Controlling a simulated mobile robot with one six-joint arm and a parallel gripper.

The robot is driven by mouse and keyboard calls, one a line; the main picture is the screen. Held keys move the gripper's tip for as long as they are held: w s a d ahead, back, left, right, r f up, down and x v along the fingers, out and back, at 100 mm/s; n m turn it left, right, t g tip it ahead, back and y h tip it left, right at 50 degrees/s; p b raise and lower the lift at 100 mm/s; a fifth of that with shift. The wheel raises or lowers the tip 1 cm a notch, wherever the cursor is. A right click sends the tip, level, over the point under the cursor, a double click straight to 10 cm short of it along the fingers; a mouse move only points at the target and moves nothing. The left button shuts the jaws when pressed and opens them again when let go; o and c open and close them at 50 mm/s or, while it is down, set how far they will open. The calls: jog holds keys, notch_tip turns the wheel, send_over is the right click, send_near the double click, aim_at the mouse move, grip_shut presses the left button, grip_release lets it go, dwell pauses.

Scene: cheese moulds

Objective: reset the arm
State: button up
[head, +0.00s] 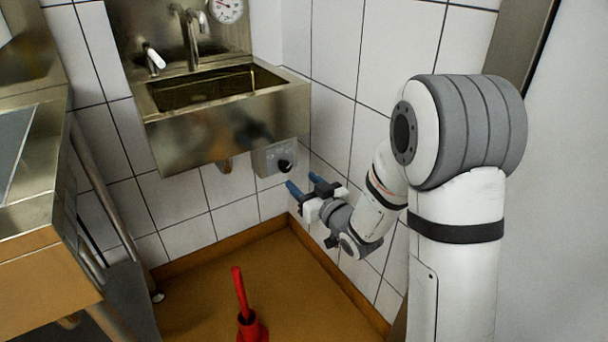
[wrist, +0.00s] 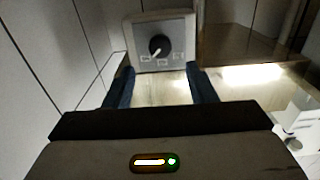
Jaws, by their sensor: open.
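My gripper (head: 302,184) is at the end of my white and grey arm, in front of the tiled wall below and right of the sink. Its two blue fingers are apart with nothing between them. In the wrist view my gripper (wrist: 162,88) also shows open, its fingers pointing toward a grey control box (wrist: 180,27) with a black knob (wrist: 159,45). The box shows in the head view (head: 262,160) under the sink's right side, beyond the fingertips. I see no contact between the fingers and the box.
A steel sink (head: 225,125) with a tap (head: 190,35) hangs on the wall. A round gauge (head: 226,8) is above it. A steel table (head: 35,225) stands at left. A red object with an upright handle (head: 241,295) stands on the brown floor (head: 195,290). Tiled walls are close to my arm.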

jog(key=s+d+r+m+g+h+p, duration=0.2)
jog(key=s+d+r+h+p, duration=0.15)
jog(key=d+r+p, duration=0.4)
jog(key=s+d+r+m+g+h+p, duration=0.2)
jog(key=d+r+h+p, duration=0.25)
jog(key=r+p, duration=0.5)
jog(key=s+d+r+m+g+h+p, duration=0.1)
jog(key=s+d+r+g+p, duration=0.1)
jog(key=s+r+g+p, duration=0.2)
jog(key=s+d+r+m+g+h+p, duration=0.1)
jog(key=s+r+g+p, duration=0.3)
jog(key=s+r+p, duration=0.7)
jog(key=s+d+r, duration=0.1)
jog(key=s+r, duration=0.1)
jog(key=s, duration=0.6)
jog(key=shift+m, duration=0.3)
